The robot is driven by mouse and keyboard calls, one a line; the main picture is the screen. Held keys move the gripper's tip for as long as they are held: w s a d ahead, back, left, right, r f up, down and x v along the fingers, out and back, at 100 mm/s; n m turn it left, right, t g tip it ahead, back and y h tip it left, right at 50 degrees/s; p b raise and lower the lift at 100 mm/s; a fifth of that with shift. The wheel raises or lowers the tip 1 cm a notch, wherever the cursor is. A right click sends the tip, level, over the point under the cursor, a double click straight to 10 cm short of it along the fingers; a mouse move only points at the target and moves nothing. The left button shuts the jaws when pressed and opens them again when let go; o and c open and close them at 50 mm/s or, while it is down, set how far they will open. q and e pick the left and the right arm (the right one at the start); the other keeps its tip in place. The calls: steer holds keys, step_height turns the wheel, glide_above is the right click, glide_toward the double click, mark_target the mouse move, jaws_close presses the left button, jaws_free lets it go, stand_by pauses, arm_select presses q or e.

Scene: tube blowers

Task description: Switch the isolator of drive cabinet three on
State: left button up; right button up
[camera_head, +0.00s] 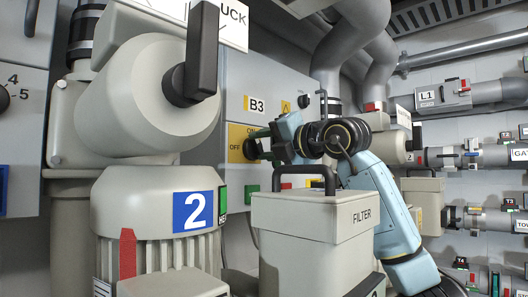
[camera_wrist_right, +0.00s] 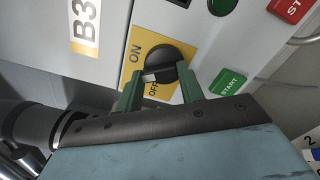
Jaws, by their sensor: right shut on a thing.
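Drive cabinet B3 (camera_head: 290,85) stands behind the filter box, its label at upper left of its front. Its isolator is a black rotary knob (camera_wrist_right: 170,58) on a yellow plate (camera_wrist_right: 139,42) marked ON and OFF. In the head view the plate (camera_head: 237,134) has ON at the top and OFF at the left. My right gripper (camera_wrist_right: 162,84) is shut on the knob, one green finger on each side. In the head view the right gripper (camera_head: 264,144) hides part of the knob. The knob's exact angle is hard to tell. My left gripper is out of view.
A green START button (camera_wrist_right: 229,82) and a red button (camera_wrist_right: 290,8) are near the knob. The grey filter box (camera_head: 305,215) with a black handle stands in front of my right arm. Blower 2 (camera_head: 150,100), with a black lever, fills the left.

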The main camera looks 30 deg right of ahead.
steer(key=m+b, duration=0.1)
steer(key=m, duration=0.5)
steer(key=shift+d, duration=0.15)
steer(key=shift+m, duration=0.4)
steer(key=o, duration=1)
steer(key=b+v, duration=0.3)
steer(key=v, duration=1)
steer(key=shift+d+b, duration=0.15)
steer(key=shift+b, duration=0.25)
steer(key=shift+s, duration=0.1)
